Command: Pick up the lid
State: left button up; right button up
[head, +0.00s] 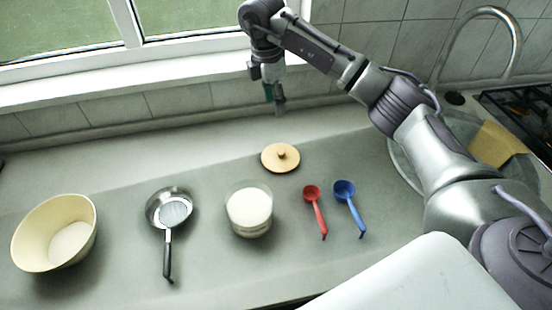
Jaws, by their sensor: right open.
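A round tan lid (281,157) with a small knob on top lies flat on the grey counter, near the middle of the head view. My right gripper (279,108) hangs above and behind the lid, close to the back wall, pointing down. It is open with nothing between its fingers, and apart from the lid. My left gripper is not in the head view.
A clear jar with white contents (250,210) stands in front of the lid. A red scoop (316,208) and a blue scoop (349,205) lie to its right. A sink (405,165) is at right.

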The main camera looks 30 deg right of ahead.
notch_tip(320, 180, down, 4)
jog(key=f+b, duration=0.1)
jog(key=b, duration=0.3)
jog(key=p, duration=0.2)
send_over(281, 152)
jog(key=f, duration=0.5)
jog(key=a+f, duration=0.1)
jog(key=f, duration=0.1)
jog(key=shift+w+f, duration=0.1)
jog(key=shift+f, duration=0.1)
jog(key=f, duration=0.1)
jog(key=f+p, duration=0.1)
jog(key=f, duration=0.3)
jog(key=shift+d+f+p, duration=0.2)
jog(key=shift+d+p, duration=0.1)
jog(key=shift+d, duration=0.05)
jog(key=shift+f, duration=0.25)
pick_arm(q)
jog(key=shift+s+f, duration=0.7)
pick_arm(e)
grip_shut()
